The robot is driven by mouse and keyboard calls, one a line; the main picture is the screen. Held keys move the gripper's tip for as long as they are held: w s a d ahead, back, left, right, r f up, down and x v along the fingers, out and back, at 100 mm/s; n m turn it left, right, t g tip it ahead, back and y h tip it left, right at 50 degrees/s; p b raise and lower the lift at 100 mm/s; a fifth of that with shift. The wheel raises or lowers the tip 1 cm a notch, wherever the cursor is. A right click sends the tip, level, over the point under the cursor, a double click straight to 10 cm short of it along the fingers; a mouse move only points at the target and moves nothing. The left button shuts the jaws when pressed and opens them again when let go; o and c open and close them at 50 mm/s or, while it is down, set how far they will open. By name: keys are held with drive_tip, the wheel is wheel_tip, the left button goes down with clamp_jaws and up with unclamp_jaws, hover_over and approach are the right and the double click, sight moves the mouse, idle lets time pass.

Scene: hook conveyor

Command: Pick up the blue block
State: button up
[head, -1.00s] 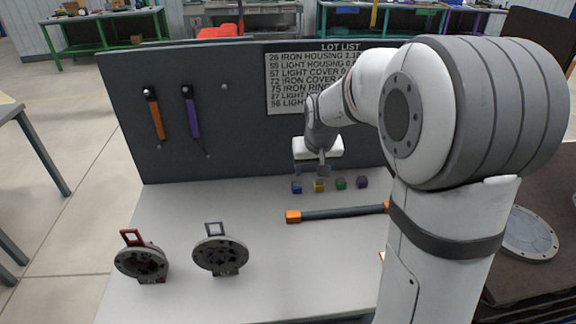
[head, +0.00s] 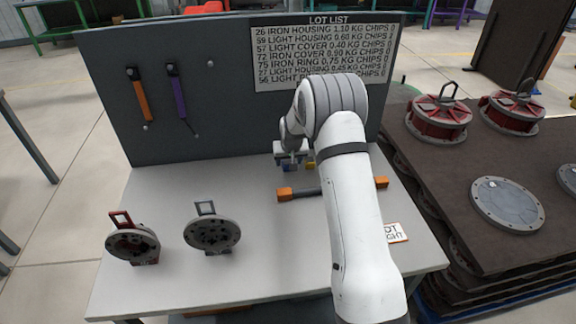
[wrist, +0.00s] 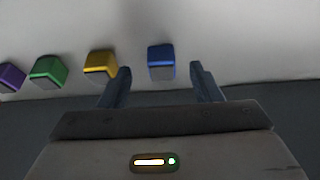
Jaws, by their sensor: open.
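In the wrist view the blue block (wrist: 161,62) stands on the white table, ahead of and between the two fingers of my gripper (wrist: 160,82). The gripper is open and empty, and no finger appears to touch the block. In the head view my gripper (head: 291,163) is low near the table's back panel, and the blue block (head: 288,168) shows only in small part beneath it.
A yellow block (wrist: 101,66) sits close beside one finger, with green (wrist: 48,72) and purple (wrist: 11,77) blocks farther left. The back panel (head: 220,110) rises behind. An orange-ended bar (head: 307,192) and two round fixtures (head: 212,233) are on the table (head: 175,275).

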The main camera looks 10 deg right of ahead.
sight(287, 164)
drive_tip(key=shift+w+p+x, duration=0.15)
drive_tip(key=shift+p+x, duration=0.2)
drive_tip(key=shift+x, duration=0.8)
drive_tip(key=shift+w+p+x, duration=0.15)
drive_tip(key=shift+p+x, duration=0.2)
drive_tip(key=shift+x, duration=0.8)
drive_tip(key=shift+r, duration=0.15)
drive_tip(key=c, duration=1.1)
